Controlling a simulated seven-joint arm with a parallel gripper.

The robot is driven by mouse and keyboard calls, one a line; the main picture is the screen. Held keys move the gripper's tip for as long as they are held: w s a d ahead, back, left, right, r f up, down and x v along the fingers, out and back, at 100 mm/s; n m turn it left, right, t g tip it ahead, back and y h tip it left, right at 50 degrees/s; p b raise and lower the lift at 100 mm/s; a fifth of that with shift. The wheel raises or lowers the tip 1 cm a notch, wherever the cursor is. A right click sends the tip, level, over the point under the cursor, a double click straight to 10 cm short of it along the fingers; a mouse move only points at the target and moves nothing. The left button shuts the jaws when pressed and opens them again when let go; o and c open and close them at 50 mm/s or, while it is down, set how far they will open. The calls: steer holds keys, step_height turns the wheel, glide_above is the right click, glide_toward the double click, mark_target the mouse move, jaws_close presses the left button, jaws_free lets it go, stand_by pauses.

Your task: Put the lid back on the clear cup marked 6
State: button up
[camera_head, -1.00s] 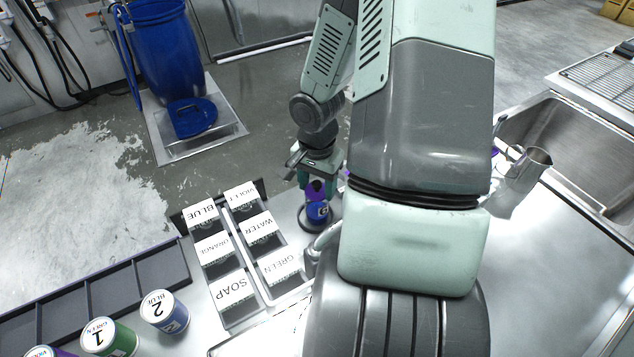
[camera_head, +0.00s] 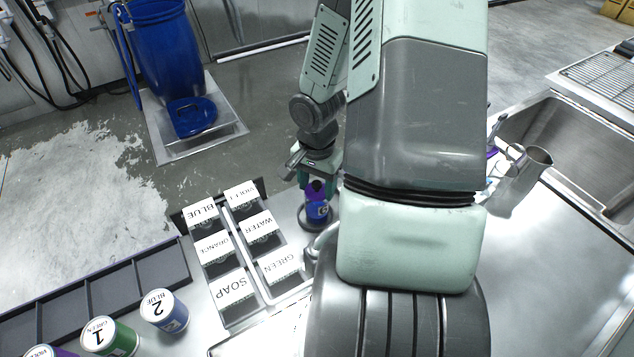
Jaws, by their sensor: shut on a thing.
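The cup (camera_head: 317,211) shows blue with a small white mark, too small to read. It stands upright on a dark round base on the steel counter, left of my forearm. My gripper (camera_head: 317,187) is directly above the cup, pointing down, and is shut on a purple piece (camera_head: 315,192), which looks like the lid. The piece is at the cup's mouth; I cannot tell whether it touches the rim or is seated.
Left of the cup is a rack of labelled compartments (camera_head: 262,300). A green can marked 1 (camera_head: 125,342) and a blue can marked 2 (camera_head: 178,318) stand front left. A metal pitcher (camera_head: 527,168) stands right, beside the sink (camera_head: 570,140). My arm covers the middle.

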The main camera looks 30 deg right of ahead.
stand_by(0.4)
steer(key=o, duration=1.4)
steer(key=shift+c, duration=0.2)
steer(key=shift+r, duration=3.5)
steer(key=shift+c, duration=0.2)
jaws_close()
steer(key=shift+f, duration=0.1)
